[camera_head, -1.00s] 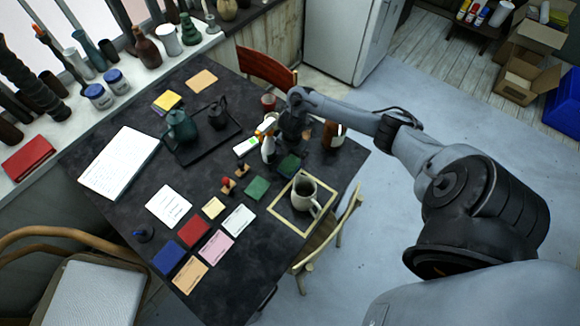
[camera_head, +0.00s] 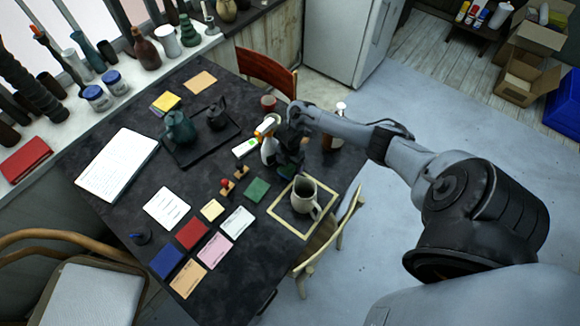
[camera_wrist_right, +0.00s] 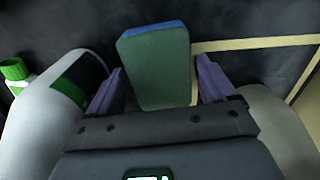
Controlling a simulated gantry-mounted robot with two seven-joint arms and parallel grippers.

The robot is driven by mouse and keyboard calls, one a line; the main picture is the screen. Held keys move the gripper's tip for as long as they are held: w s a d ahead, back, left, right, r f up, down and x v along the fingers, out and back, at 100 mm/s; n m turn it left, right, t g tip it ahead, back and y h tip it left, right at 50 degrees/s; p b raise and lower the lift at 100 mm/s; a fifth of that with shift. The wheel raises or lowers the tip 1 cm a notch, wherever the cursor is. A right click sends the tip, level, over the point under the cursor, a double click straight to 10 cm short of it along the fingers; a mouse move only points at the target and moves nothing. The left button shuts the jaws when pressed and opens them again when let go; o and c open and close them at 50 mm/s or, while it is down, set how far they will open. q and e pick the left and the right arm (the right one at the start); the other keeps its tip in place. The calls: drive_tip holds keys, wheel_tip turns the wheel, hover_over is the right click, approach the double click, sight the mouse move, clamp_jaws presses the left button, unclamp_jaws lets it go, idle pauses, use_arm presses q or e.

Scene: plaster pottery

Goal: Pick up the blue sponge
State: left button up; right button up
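The sponge (camera_wrist_right: 158,68) lies in the right wrist view with a dark green broad face towards the camera and a blue layer along its far edge. My right gripper (camera_wrist_right: 162,88) has its two purple fingers on either side of the sponge's near part. A narrow gap shows at the right finger; contact at the left finger is unclear. In the head view my right gripper (camera_head: 290,160) reaches down at the table's right side, by the spray bottle, and largely covers the sponge (camera_head: 286,172). My left gripper is out of view.
A white spray bottle (camera_head: 267,150) stands close left of my right gripper. A pale mug (camera_head: 304,194) stands on a tan-bordered mat (camera_head: 280,213) just in front. A brown container (camera_head: 328,138) is behind right. A green square (camera_head: 257,190) and several cards lie nearby.

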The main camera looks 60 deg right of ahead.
sight(290, 165)
drive_tip(key=c, duration=0.8)
drive_tip(key=shift+o, duration=0.2)
drive_tip(key=shift+r, duration=0.2)
drive_tip(key=shift+r, duration=0.6)
wheel_tip(290, 165, up, 2)
drive_tip(key=shift+r+p, duration=0.25)
drive_tip(key=shift+p, duration=0.35)
drive_tip(key=s+d+r+p, duration=0.2)
drive_tip(key=s+r, duration=0.5)
drive_tip(key=s, duration=0.4)
drive_tip(key=shift+d, duration=0.6)
drive_tip(key=shift+s, duration=0.1)
drive_tip(key=o, duration=0.4)
drive_tip(key=c, duration=0.4)
